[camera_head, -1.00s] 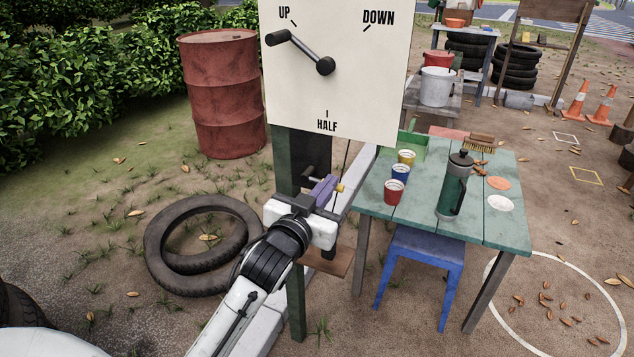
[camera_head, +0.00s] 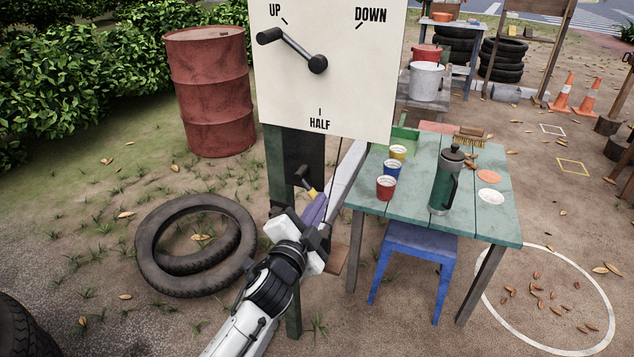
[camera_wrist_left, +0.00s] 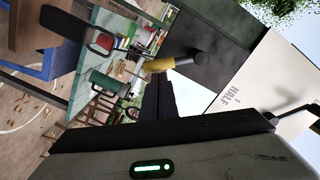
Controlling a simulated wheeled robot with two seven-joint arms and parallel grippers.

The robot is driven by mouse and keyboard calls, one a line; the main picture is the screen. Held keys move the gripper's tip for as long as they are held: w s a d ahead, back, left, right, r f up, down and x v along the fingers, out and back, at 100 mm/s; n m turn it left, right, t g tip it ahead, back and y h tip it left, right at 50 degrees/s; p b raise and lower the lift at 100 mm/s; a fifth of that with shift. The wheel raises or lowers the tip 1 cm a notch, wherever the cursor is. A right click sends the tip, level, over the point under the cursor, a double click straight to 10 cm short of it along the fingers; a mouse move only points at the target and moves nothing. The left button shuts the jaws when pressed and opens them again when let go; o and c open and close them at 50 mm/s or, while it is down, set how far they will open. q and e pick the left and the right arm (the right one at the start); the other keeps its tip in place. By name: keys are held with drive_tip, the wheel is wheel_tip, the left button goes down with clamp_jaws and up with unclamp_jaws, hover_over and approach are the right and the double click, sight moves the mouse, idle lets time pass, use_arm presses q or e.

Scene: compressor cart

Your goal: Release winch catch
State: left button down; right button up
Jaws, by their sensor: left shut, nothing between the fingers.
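The winch board (camera_head: 330,100) is a pale panel marked UP, DOWN and HALF. Its dark crank (camera_head: 292,49) points toward UP. Below it, on the dark post (camera_head: 280,170), a short lever with a yellow grip (camera_head: 312,191) sticks out, which I take for the catch. In the left wrist view the yellow grip (camera_wrist_left: 160,64) joins a dark round pivot (camera_wrist_left: 194,57). My left gripper (camera_head: 317,206) is shut and empty, its fingertips close by the yellow grip. In the left wrist view its dark fingers (camera_wrist_left: 159,85) end just beside it; contact is unclear. My right gripper is out of view.
A green table (camera_head: 470,217) with cups and a dark green press pot (camera_head: 446,182) stands close right of the post. A blue stool (camera_head: 420,243) is under it. Tyres (camera_head: 195,245) lie left, before a red barrel (camera_head: 207,92).

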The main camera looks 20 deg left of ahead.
use_arm(q)
drive_tip(key=shift+a+f+m+b, duration=0.2)
drive_tip(key=shift+a+f+m, duration=0.35)
drive_tip(key=shift+m, duration=0.6)
drive_tip(key=shift+a+f+m+b, duration=0.15)
drive_tip(key=shift+a+f+m, duration=0.4)
drive_tip(key=shift+m, duration=0.6)
drive_tip(key=s+d+r, duration=0.1)
drive_tip(key=s+d, duration=0.3)
drive_tip(key=s, duration=0.6)
drive_tip(key=shift+s+d+r, duration=0.15)
drive_tip(key=shift+s, duration=0.25)
